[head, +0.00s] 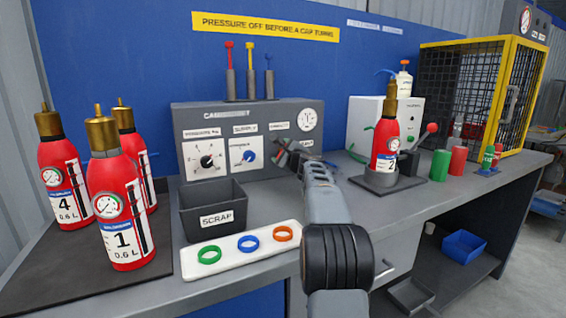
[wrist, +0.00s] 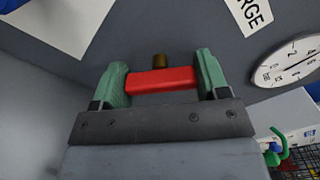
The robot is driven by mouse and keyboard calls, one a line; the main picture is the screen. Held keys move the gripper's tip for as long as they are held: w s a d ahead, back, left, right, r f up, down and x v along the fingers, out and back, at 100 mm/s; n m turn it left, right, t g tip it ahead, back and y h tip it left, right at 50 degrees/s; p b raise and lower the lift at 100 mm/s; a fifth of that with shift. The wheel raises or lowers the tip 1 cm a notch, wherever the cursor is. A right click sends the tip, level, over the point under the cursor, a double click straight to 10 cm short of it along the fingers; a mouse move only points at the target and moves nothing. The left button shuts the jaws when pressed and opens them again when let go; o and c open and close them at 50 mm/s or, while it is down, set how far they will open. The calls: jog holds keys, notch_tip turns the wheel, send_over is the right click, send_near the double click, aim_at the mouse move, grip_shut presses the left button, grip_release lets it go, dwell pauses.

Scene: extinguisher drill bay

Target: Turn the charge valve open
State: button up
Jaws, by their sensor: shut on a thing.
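The charge valve shows in the wrist view as a red bar handle (wrist: 162,82) with a short brass stem (wrist: 160,60) behind it. The handle lies crosswise, its ends between the two green fingers of my gripper (wrist: 163,73), which is shut on it. In the head view my gripper (head: 283,154) is at the front of the grey charging panel (head: 300,166), below the gauge (head: 307,119). There my arm and fingers hide most of the valve. The gauge's dial also shows at the right of the wrist view (wrist: 290,62).
A black scrap bin (head: 212,213) and a white tray (head: 240,257) with green, blue and orange rings stand left of my arm. Several red extinguishers stand at the left; extinguisher 2 (head: 386,140) stands on a base to the right. A yellow-framed cage (head: 487,95) is farther right.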

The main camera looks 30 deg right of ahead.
jog(key=n+b, duration=0.2)
jog(key=n, duration=0.1)
jog(key=n+b, duration=0.1)
jog(key=shift+f, duration=0.25)
jog(key=shift+r+n+b, duration=0.15)
jog(key=shift+n+b, duration=0.8)
jog(key=shift+n, duration=0.55)
jog(key=o, duration=0.9)
jog(key=shift+o, duration=0.2)
jog(key=s+a+b, duration=0.1)
jog(key=s+b, duration=0.2)
jog(key=s, duration=1)
jog(key=shift+s+a, duration=0.35)
jog(key=shift+a, duration=0.05)
jog(key=shift+s, duration=0.1)
